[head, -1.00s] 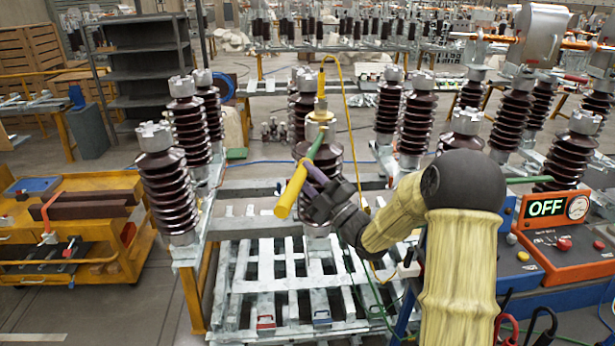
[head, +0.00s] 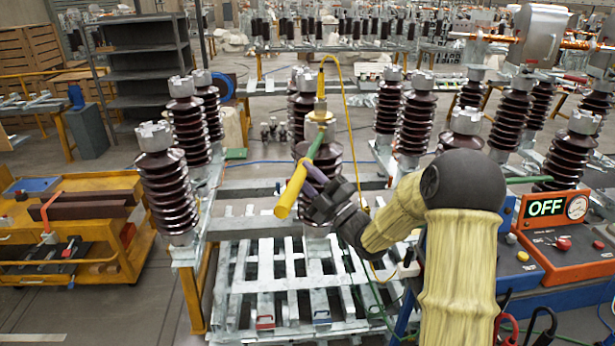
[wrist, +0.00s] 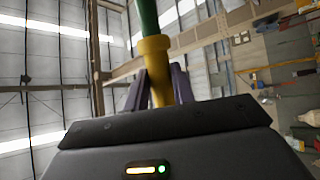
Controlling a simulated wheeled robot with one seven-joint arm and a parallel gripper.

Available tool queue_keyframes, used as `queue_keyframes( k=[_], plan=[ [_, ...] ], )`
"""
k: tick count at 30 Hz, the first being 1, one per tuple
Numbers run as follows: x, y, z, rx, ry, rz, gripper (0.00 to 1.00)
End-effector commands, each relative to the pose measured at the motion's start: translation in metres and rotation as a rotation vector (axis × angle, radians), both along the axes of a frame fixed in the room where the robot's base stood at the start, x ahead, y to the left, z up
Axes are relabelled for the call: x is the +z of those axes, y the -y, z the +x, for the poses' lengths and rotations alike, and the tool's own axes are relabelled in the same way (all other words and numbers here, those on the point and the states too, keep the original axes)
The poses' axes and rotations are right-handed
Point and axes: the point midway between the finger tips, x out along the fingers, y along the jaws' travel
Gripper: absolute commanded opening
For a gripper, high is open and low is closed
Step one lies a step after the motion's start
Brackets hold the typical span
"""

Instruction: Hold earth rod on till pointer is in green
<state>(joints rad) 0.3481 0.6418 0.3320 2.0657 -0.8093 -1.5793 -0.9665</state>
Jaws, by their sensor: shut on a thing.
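The earth rod (head: 291,189) has a yellow handle and a green upper part. It is tilted, its green end rising to the metal cap (head: 320,117) of the middle brown insulator (head: 327,157); whether its tip touches is too small to tell. My gripper (head: 313,181) is shut on the rod near where yellow meets green. In the wrist view the rod (wrist: 155,60) stands between the purple fingers (wrist: 158,88). The orange test box (head: 553,240) at right shows a lit OFF display (head: 547,208) and a round dial (head: 577,207). Its pointer is too small to read.
Brown insulators (head: 165,185) stand on the metal frame at both sides of my arm. A yellow lead (head: 346,100) loops from the middle insulator's top. A yellow cart (head: 75,235) stands at left. Black and red cables hang at bottom right.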

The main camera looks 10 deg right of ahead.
Motion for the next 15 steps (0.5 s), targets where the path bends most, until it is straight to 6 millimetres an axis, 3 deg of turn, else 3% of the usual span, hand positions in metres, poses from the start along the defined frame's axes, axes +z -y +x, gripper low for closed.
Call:
queue_keyframes(
  k=[15],
  plan=[
    [-0.001, 0.0, -0.037, -0.001, 0.005, -0.001, 0.0]
  ],
)
